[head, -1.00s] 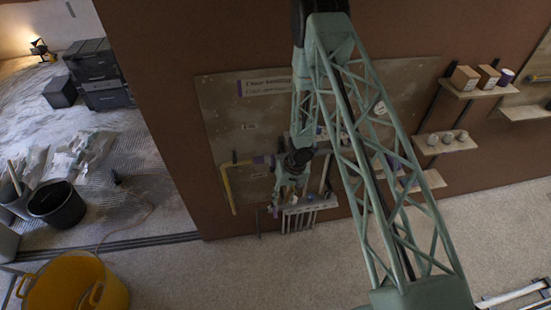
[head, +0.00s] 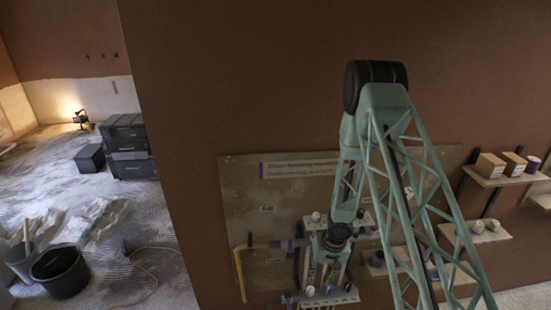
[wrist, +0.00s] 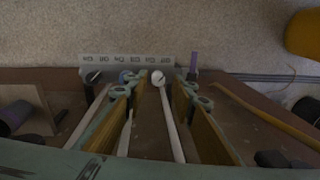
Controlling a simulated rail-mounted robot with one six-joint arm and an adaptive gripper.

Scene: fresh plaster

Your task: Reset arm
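My gripper (head: 322,284) is at the lower middle of the head view, in front of the tool board (head: 240,205) on the brown wall. In the wrist view my gripper (wrist: 158,92) has its two fingers wide apart, with tan inner pads. A pale rod with a round white end (wrist: 160,78) shows between the fingers. I see no contact between it and either finger, and its depth is hard to tell. Beyond the fingertips is a white labelled rack (wrist: 126,64), which also shows at the bottom of the head view (head: 335,298).
A yellow bent pipe (head: 239,272) hangs left of my gripper. Shelves at the right hold cardboard boxes (head: 490,165) and small cups (head: 477,227). Black buckets (head: 62,271) and dark cases (head: 128,145) stand on the floor at left. A yellow tub (wrist: 304,34) shows in the wrist view.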

